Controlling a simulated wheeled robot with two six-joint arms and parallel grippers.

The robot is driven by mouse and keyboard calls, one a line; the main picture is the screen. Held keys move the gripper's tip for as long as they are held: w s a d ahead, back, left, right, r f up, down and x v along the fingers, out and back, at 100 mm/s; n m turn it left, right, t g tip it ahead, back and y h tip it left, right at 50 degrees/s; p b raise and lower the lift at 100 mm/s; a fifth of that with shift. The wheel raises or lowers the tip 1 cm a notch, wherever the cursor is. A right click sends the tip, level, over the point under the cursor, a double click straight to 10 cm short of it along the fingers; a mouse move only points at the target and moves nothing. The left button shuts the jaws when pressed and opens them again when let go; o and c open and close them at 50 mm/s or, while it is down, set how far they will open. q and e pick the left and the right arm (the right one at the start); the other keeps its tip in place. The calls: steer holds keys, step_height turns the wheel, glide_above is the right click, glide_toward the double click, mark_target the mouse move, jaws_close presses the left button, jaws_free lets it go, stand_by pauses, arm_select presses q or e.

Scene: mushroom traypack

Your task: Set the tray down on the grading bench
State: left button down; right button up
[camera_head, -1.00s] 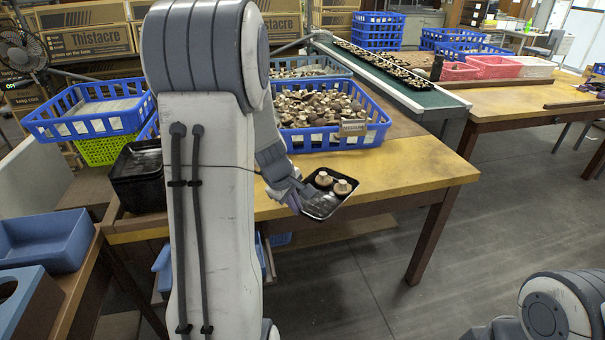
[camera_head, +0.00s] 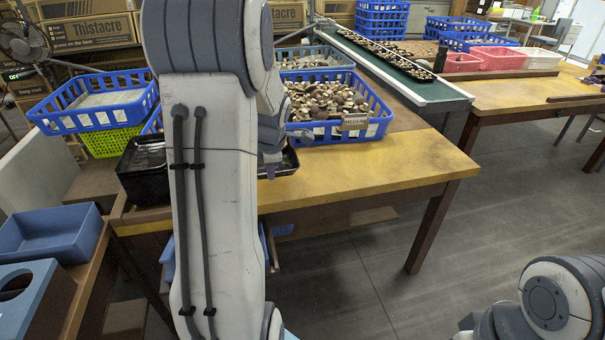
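The black tray (camera_head: 290,163) shows only in part, as a dark rim just right of my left arm, at the near left part of the grading bench (camera_head: 390,172). My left arm hides the rest of it and its contents. I cannot tell whether it touches the bench top. My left gripper (camera_head: 274,152) is at the tray, partly behind my own arm. Whether its fingers are closed on the rim is not clear. Of my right arm only a part shows at the bottom right; its gripper is out of view.
A blue crate of mushrooms (camera_head: 345,132) stands on the bench just behind the tray. A stack of black trays (camera_head: 143,178) stands left of my arm. A conveyor (camera_head: 420,88) with filled trays runs at the back. The bench's right front part is clear.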

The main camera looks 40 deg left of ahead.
mark_target(291, 164)
arm_select(q)
steer(key=w+f, duration=0.2)
steer(key=w, duration=0.1)
steer(key=w+f, duration=0.2)
steer(key=w, duration=0.2)
steer(key=w+f, duration=0.2)
steer(key=w, duration=0.1)
steer(key=shift+w+d+f, duration=0.2)
steer(key=shift+w+d, duration=0.1)
steer(key=shift+w, duration=0.05)
steer(key=shift+w+f, duration=0.15)
steer(key=shift+f, duration=1.95)
steer(key=shift+f, duration=0.15)
steer(key=c, duration=1.1)
jaws_free()
